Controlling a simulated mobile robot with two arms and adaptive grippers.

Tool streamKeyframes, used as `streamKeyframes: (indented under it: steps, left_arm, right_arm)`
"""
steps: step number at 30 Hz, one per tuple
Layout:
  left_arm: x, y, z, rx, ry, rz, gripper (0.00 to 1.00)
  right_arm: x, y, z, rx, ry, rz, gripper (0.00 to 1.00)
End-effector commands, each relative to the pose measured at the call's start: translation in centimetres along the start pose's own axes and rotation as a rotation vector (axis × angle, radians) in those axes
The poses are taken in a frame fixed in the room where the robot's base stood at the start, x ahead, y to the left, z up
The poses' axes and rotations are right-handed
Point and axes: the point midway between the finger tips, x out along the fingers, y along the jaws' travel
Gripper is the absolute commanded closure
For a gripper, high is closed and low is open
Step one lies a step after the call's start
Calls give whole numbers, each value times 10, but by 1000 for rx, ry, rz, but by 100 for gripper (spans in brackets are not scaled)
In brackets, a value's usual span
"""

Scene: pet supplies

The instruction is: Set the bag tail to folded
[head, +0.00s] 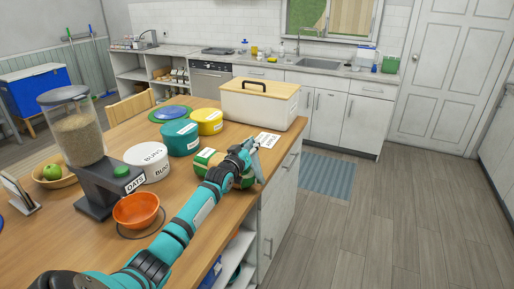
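A green and tan packet (205,158), which looks like the bag, lies on the wooden counter near its right edge. My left arm crosses in front of it and hides its middle. I cannot make out the bag's tail or how it is set. My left gripper (252,147) is at the bag's far right end, close to or touching it. The fingers are too small to tell if they are open or shut. My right gripper is not in view.
A white bin with a wooden lid (259,107) stands behind the bag. A white label card (268,141) lies beside the gripper. Teal (180,139), yellow (208,123) and white (150,165) tubs, an orange bowl (137,211) and a dispenser (73,125) stand left.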

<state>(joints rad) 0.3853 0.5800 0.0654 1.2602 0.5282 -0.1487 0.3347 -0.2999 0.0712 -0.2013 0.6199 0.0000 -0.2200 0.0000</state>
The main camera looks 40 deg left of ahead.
Motion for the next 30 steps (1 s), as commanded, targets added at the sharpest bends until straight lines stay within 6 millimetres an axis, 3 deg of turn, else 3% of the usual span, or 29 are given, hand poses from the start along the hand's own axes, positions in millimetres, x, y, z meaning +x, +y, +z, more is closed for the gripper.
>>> streamKeyframes:
  steps: [3,12,29,30]
  left_arm:
    - [0,-12,7,-70,-5,-3,100]
    - [0,-26,10,-194,-9,-3,100]
    - [-1,-30,11,-223,-12,-4,100]
    - [-1,-30,11,-223,-12,-4,94]
  right_arm:
    - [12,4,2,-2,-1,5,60]
    - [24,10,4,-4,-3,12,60]
    - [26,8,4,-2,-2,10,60]
    - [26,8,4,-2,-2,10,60]
